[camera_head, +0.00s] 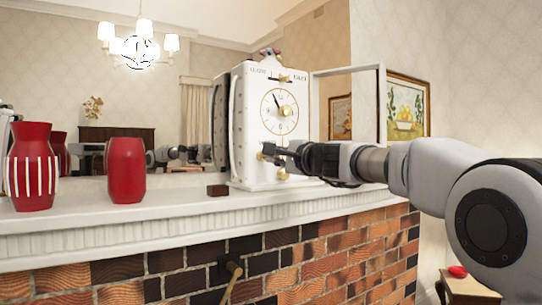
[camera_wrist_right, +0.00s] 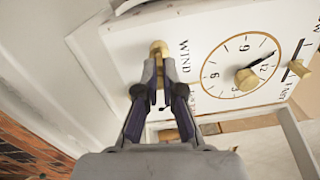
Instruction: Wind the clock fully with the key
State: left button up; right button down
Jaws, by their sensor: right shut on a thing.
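The white clock (camera_head: 255,165) stands upright on the mantel, with a brass centre knob on its round dial (camera_head: 280,111) and its framed door (camera_head: 383,105) swung open to the right. My right gripper (camera_head: 283,153) reaches in from the right to the lower left of the clock face. In the right wrist view, my right gripper (camera_wrist_right: 165,72) is shut on the brass key (camera_wrist_right: 158,47), beside the word WIND. The fingers partly hide the key, so I cannot tell how deep it sits. My left gripper is not in view.
A striped red vase (camera_head: 32,165) and a plain red vase (camera_head: 125,170) stand on the mantel (camera_head: 165,207) at left. A small dark block (camera_head: 217,190) lies beside the clock. A mirror is behind them. The brick front (camera_head: 300,255) drops below the mantel.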

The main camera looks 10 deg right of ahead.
jog(key=shift+r+m, duration=0.2)
jog(key=shift+m, duration=0.8)
jog(key=shift+f+m, duration=0.1)
jog(key=shift+m, duration=0.5)
jog(key=m+p, duration=0.1)
jog(key=m, duration=0.2)
jog(key=shift+r+p, duration=0.2)
jog(key=shift+p, duration=0.15)
jog(key=shift+d+m, duration=0.1)
jog(key=shift+m, duration=0.5)
jog(key=shift+f, duration=0.15)
